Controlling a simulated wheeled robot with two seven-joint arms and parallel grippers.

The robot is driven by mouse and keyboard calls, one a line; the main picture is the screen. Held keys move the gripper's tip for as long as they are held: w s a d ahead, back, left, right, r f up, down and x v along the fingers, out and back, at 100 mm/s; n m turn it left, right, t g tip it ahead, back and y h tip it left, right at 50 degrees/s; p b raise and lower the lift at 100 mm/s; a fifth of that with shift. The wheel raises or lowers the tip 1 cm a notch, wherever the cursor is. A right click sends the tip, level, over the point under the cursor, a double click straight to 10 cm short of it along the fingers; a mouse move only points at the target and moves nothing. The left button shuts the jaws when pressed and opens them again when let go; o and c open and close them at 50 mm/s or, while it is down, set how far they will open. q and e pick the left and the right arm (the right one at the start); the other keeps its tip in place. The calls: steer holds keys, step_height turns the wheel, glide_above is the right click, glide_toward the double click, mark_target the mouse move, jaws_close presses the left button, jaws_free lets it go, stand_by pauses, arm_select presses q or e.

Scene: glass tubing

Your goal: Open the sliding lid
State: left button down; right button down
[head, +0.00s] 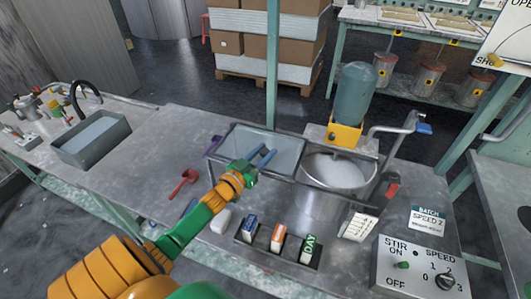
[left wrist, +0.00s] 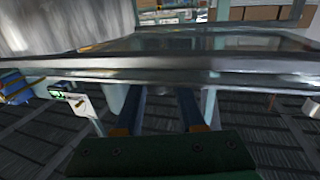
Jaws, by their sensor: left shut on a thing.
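The sliding lid (head: 281,142) is a pale grey-blue pane in a metal frame over the rectangular bin (head: 294,175). In the left wrist view my left gripper (left wrist: 160,95) meets a long metal edge, with the glassy pane (left wrist: 200,40) beyond. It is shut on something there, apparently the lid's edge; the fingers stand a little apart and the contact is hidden. I cannot tell how far the lid is open. My right gripper is not in view.
A round steel pot (head: 322,200) with white contents stands right of the bin, below a green tank (head: 356,92). A red scoop (head: 184,183) lies left; a switch panel (head: 421,270) is front right.

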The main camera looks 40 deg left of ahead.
arm_select(q)
steer(key=c, duration=0.5)
jaws_free()
steer(key=shift+w+f, duration=0.1)
steer(key=s, duration=0.7)
steer(key=shift+s, duration=0.1)
